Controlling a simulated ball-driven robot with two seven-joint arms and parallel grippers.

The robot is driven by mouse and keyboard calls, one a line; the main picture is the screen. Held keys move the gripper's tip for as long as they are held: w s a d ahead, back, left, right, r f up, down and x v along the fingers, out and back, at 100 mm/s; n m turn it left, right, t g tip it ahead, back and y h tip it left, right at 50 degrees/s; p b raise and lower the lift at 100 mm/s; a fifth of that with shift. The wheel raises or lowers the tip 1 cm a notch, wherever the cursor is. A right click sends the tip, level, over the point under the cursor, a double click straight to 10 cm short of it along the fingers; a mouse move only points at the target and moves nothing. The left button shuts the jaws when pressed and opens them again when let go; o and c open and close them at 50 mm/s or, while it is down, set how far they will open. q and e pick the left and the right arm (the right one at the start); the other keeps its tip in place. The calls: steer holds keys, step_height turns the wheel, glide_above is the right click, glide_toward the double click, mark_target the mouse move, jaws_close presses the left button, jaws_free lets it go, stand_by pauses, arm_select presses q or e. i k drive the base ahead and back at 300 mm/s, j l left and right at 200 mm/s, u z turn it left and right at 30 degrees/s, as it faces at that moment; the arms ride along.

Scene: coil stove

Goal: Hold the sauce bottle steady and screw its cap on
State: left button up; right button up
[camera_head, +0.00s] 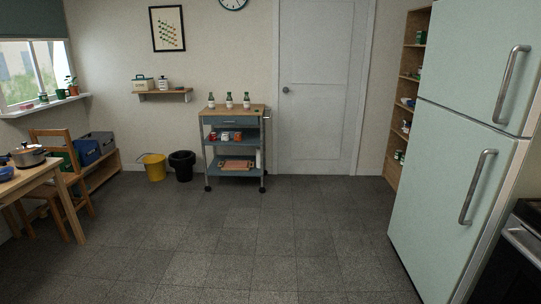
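Three small bottles stand upright in a row on the wooden top of a blue-grey cart across the room: a left bottle (211,101), a middle bottle (229,101) and a right bottle (246,101). I cannot tell which is the sauce bottle or whether any has a cap. A small green thing (257,110) lies near the right end of the cart top, too small to identify. Neither of my grippers is in view.
The wheeled cart (235,122) stands against the back wall, beside a white door (320,90). A yellow bucket (154,168) and black bin (182,167) stand left of it. A table (38,178) and chair (70,190) are at left, a fridge (450,150) at right. The middle floor is clear.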

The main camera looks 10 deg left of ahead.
mark_target(211, 100)
steer(key=i+j+u, duration=0.4)
steer(key=i, duration=0.3)
steer(key=i+u, duration=0.4)
steer(key=i, duration=1)
steer(key=i+j+z, duration=0.1)
steer(key=i, duration=0.65)
steer(key=i+j, duration=0.1)
steer(key=i, duration=0.6)
steer(key=i+j+z, duration=0.1)
steer(key=i+z, duration=0.2)
steer(key=i, duration=0.15)
steer(key=i+j+z, duration=0.3)
steer(key=i, duration=0.15)
steer(key=j, duration=0.75)
